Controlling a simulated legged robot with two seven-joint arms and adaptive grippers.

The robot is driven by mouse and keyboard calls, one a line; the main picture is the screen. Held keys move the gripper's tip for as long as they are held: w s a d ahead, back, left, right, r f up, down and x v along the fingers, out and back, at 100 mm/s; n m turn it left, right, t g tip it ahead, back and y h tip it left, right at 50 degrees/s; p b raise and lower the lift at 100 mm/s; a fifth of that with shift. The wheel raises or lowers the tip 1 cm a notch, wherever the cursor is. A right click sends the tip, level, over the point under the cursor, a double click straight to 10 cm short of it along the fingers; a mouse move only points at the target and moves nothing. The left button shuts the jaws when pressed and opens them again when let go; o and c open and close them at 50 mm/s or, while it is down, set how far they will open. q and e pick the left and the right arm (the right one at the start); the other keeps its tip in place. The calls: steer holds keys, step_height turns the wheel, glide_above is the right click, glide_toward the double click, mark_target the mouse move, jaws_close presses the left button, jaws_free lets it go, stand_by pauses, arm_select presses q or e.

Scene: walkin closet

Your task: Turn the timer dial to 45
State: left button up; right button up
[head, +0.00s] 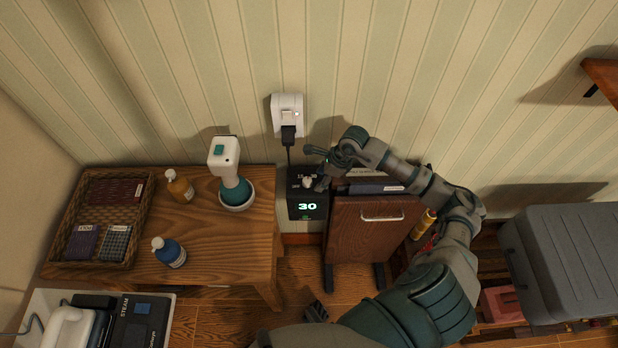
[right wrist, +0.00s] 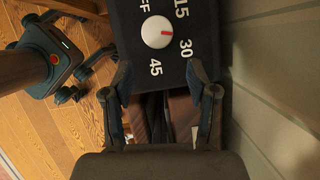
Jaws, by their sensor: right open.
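The timer (head: 307,205) is a small black box against the wall, with a lit display reading 30. Its white dial (head: 308,182) is on the top face. In the right wrist view the dial (right wrist: 158,32) has a red mark pointing right, between the printed 15 and 30; OFF and 45 are also printed around it. My right gripper (head: 317,167) is open at the timer, its fingers apart and empty. In the right wrist view the right gripper (right wrist: 158,76) has its fingertips short of the dial, near the 45 edge, not around the dial. My left gripper is not seen.
A wall outlet (head: 288,116) with a plugged-in black cord is above the timer. A wooden table (head: 222,242) on the left carries a wicker basket (head: 146,207), bottles and a teal-and-white device (head: 228,170). A brown wooden panel with a handle (head: 372,235) stands right of the timer.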

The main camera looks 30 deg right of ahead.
mark_target(308, 180)
steer(key=w+a, duration=0.2)
steer(key=shift+a, duration=0.3)
steer(key=shift+w+a+f, duration=0.1)
steer(key=shift+w+a, duration=0.1)
steer(key=shift+a, duration=0.05)
steer(key=shift+f, duration=0.45)
steer(key=shift+c, duration=0.2)
jaws_close()
